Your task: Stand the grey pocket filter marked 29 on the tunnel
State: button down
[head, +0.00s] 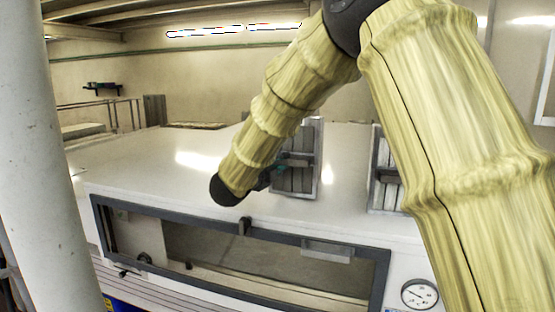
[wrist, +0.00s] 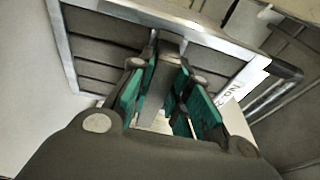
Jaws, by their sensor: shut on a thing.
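A grey pocket filter (head: 298,181) with a pale metal frame is upright over the white top of the tunnel (head: 130,175). I cannot tell whether its lower edge touches the top. My gripper (head: 283,164) is shut on this filter, partly hidden behind my arm. In the wrist view the green finger pads of my gripper (wrist: 168,88) close on a grey bar of the filter (wrist: 95,50). A white label (wrist: 236,88) at the frame's edge reads "No." and part of a figure; the full number is not legible.
A second grey filter (head: 384,180) stands to the right on the tunnel top, partly hidden by my arm. A dark-framed window (head: 245,226) and a round gauge (head: 419,294) are on the tunnel's front. A white column (head: 65,160) stands at left. The left tunnel top is clear.

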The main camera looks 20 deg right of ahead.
jog(key=shift+f, duration=0.2)
jog(key=shift+w+f, duration=0.1)
jog(key=shift+f, duration=0.3)
jog(key=c, duration=1.3)
grip_release()
jog(key=shift+c, duration=0.2)
jog(key=shift+r, duration=0.25)
jog(key=b+v, duration=0.6)
jog(key=v, duration=0.6)
